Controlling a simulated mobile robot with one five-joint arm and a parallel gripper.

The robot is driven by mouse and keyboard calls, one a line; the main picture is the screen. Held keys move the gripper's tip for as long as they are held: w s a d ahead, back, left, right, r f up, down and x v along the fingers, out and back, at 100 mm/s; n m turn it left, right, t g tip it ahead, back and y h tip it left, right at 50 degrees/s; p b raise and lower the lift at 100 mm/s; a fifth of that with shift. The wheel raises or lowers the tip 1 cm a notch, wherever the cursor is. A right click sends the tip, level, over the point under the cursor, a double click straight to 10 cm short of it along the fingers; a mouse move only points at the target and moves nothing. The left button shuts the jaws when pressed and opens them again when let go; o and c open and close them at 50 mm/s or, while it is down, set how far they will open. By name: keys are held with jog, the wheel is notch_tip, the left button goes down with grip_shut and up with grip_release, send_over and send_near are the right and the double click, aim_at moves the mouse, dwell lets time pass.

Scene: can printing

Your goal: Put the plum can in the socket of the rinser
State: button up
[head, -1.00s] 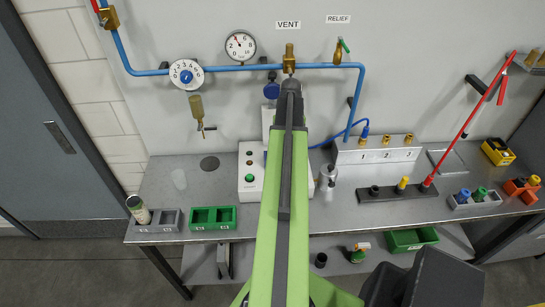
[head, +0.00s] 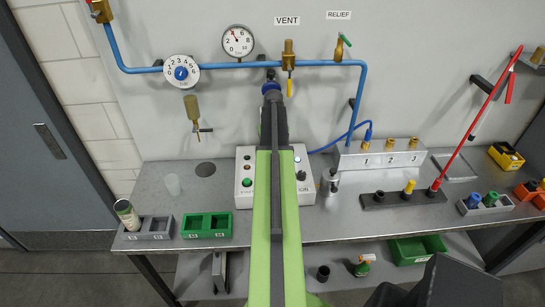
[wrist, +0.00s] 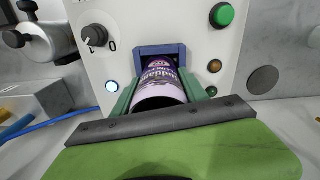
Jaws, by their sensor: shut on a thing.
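The plum can (wrist: 158,88) has a purple label and a pale end and lies between my jaws in the wrist view. My gripper (wrist: 163,74) is shut on it, with a green finger along each side. The can's far end is at a blue-framed opening (wrist: 148,51) in a white machine (wrist: 125,20) with a green button and a knob. I cannot tell how deep it sits. In the head view my arm hides the gripper, the can and the middle of the white machine (head: 243,190).
Another can (head: 126,213) leans in a grey two-bay holder (head: 158,236) at the left, beside a green tray (head: 207,234). A metal fixture (head: 330,181) stands right of the machine. A dark strip (head: 385,199) with a red lever (head: 465,130) is further right.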

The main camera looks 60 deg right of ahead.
jog(key=shift+f, duration=0.15)
jog(key=o, duration=1.3)
notch_tip(320, 180, up, 13)
jog(key=p, duration=1.2)
jog(key=shift+f, duration=0.3)
